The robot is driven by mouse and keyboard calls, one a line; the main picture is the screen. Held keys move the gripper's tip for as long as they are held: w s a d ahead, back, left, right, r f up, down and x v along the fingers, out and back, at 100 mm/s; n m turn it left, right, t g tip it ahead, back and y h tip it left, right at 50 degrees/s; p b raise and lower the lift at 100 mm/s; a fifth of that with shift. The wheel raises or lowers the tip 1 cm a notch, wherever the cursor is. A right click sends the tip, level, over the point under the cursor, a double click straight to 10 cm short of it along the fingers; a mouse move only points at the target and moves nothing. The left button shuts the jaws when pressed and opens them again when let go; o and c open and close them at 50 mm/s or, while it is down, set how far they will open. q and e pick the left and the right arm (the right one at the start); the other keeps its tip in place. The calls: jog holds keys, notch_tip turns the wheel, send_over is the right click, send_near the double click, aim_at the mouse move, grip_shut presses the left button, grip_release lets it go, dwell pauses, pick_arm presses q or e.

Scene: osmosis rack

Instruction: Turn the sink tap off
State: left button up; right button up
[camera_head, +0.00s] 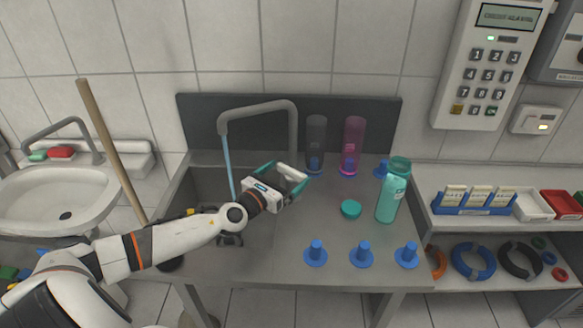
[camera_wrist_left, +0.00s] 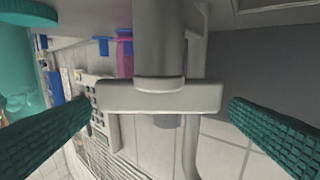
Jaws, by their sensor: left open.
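The sink tap (camera_head: 291,125) is a grey arched pipe at the back of the metal sink (camera_head: 205,185). A pale blue stream of water (camera_head: 228,165) falls from its spout into the basin. My left gripper (camera_head: 290,173) is at the foot of the tap, with teal fingers spread apart. A light grey lever (camera_head: 288,171) shows between the fingers. In the left wrist view the tap's grey T-shaped part (camera_wrist_left: 160,96) lies between the two open fingers (camera_wrist_left: 160,108), with gaps on both sides. My right gripper is not in view.
A teal bottle (camera_head: 391,195), its round cap (camera_head: 350,209), a dark bottle (camera_head: 316,140) and a pink bottle (camera_head: 353,140) stand right of the gripper. Several blue pegs line the counter's front. A wooden stick (camera_head: 108,140) leans at left beside a white washbasin (camera_head: 50,205).

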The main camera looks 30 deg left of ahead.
aim_at(292, 172)
pick_arm(q)
jog(key=shift+w+d, duration=0.1)
jog(key=shift+w, duration=1.45)
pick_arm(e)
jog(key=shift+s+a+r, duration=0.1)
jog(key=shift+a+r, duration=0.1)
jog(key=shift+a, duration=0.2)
